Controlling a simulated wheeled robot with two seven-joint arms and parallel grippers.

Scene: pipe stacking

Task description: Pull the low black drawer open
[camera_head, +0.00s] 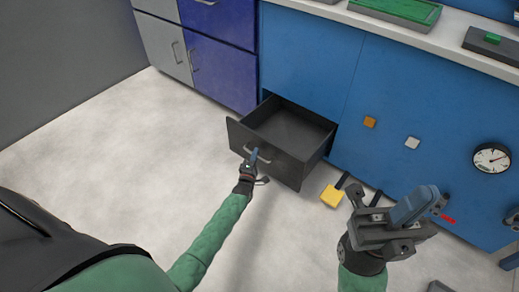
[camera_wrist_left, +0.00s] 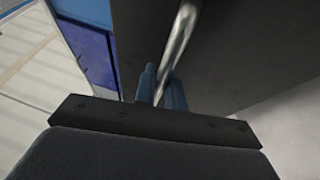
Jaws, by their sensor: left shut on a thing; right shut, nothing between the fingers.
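The low black drawer (camera_head: 300,165) stands pulled out from the blue cabinet front, near the floor. Its inside shows and looks empty. A metal bar handle (camera_head: 262,157) is on its front; it also shows in the left wrist view (camera_wrist_left: 183,35). My left gripper (camera_head: 253,157) is at the drawer front, shut on the handle; in the left wrist view its blue fingertips (camera_wrist_left: 161,88) lie on both sides of the bar. My right gripper (camera_head: 412,208) is shut and empty, held in the air to the right of the drawer.
A yellow pedal-like piece (camera_head: 332,196) is low beside the drawer's right side. The blue cabinet (camera_head: 395,90) carries an orange button (camera_head: 370,122), a white button (camera_head: 412,143) and a round gauge (camera_head: 491,158). Grey and dark blue cupboards (camera_head: 215,65) stand at left. The floor (camera_head: 130,150) left of the drawer is clear.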

